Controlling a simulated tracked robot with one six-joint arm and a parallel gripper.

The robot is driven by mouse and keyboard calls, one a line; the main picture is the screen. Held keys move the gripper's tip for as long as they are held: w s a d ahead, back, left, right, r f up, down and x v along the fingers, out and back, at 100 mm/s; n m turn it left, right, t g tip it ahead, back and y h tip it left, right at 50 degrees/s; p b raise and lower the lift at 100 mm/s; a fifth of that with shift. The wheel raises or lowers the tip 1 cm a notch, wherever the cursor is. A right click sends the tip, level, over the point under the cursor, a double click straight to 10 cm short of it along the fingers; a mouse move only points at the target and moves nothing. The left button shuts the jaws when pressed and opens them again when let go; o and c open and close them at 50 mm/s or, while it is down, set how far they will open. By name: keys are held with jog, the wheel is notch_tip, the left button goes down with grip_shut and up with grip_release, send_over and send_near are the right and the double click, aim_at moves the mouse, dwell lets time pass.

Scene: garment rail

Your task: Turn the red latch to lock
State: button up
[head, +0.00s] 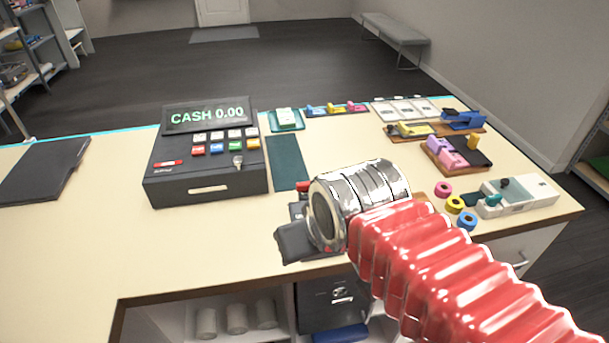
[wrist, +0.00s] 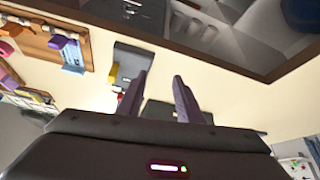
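In the wrist view a small red piece (wrist: 116,89), which looks like the latch, sits beside a yellow block on a grey plate (wrist: 132,62), left of my fingers. A small red piece also shows in the head view (head: 303,187), partly hidden behind my arm's metal cuff; I cannot tell if it is the same part. My gripper (wrist: 162,76) has two dark fingers apart with nothing between them, above the counter. In the head view its dark body (head: 296,242) is over the front of the counter, and its fingertips cannot be made out.
The counter (head: 220,240) carries a cash register (head: 208,180) at left, a dark green mat (head: 287,163), and coloured tape rolls (head: 455,204) and a white device (head: 520,195) at right. Open shelving lies below the front edge. The counter's left front is clear.

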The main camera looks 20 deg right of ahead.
notch_tip(320, 180, up, 5)
jog(key=n+g, duration=0.6)
jog(key=n, duration=1)
send_over(306, 183)
jog(key=shift+f, duration=0.1)
jog(key=shift+f, duration=0.15)
notch_tip(306, 183, down, 14)
jog(key=shift+r, duration=0.2)
jog(key=shift+c, duration=0.2)
